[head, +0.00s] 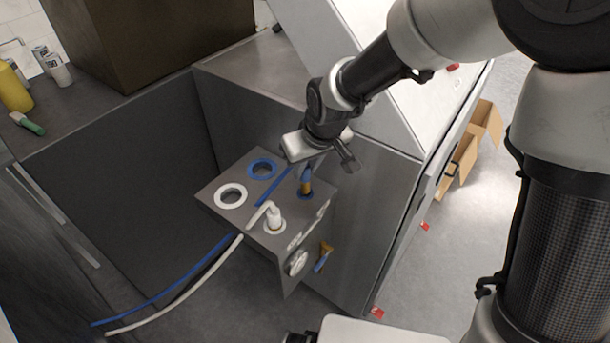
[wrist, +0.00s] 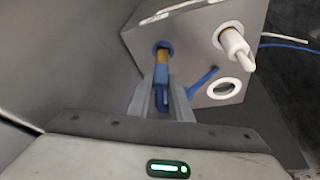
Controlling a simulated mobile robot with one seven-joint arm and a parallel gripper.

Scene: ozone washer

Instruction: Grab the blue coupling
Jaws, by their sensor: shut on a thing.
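The blue coupling (wrist: 161,76), with a brass-coloured part, stands at a blue-ringed hole in the grey panel box. In the head view the coupling (head: 307,187) shows just below my gripper (head: 306,172). In the wrist view the two fingers of my gripper (wrist: 163,98) are on either side of the coupling and shut on it. Its far end is still at the hole; I cannot tell how deep it sits. A blue hose (head: 275,186) runs from near the fingers down to the left. Part of the coupling is hidden by the fingers.
A white coupling (head: 273,216) with a white hose (head: 185,281) stands beside it on the panel box (head: 238,215). An empty white ring (head: 230,196) and an empty blue ring (head: 262,169) lie to the left. The grey washer wall (head: 375,200) is close on the right.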

